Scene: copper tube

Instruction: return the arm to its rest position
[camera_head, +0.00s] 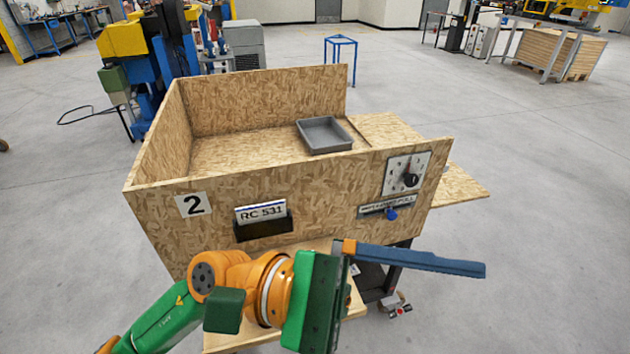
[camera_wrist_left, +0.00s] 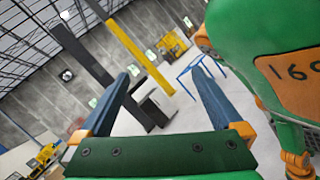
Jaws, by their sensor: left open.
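My left arm comes in from the lower left in the head view, bent in front of the wooden box. Its left gripper (camera_head: 478,269) points to the right, with one long blue finger seen side-on below the box's dial. In the left wrist view the gripper (camera_wrist_left: 160,85) has its two blue fingers wide apart with nothing between them. The other finger is hidden in the head view. My right gripper is in neither view. No copper tube shows.
The open chipboard box (camera_head: 290,197) stands close in front of my arm and holds a grey tray (camera_head: 325,136). A dial (camera_head: 407,175) and a blue knob (camera_head: 391,214) are on its front. A wooden shelf (camera_head: 352,303) lies below.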

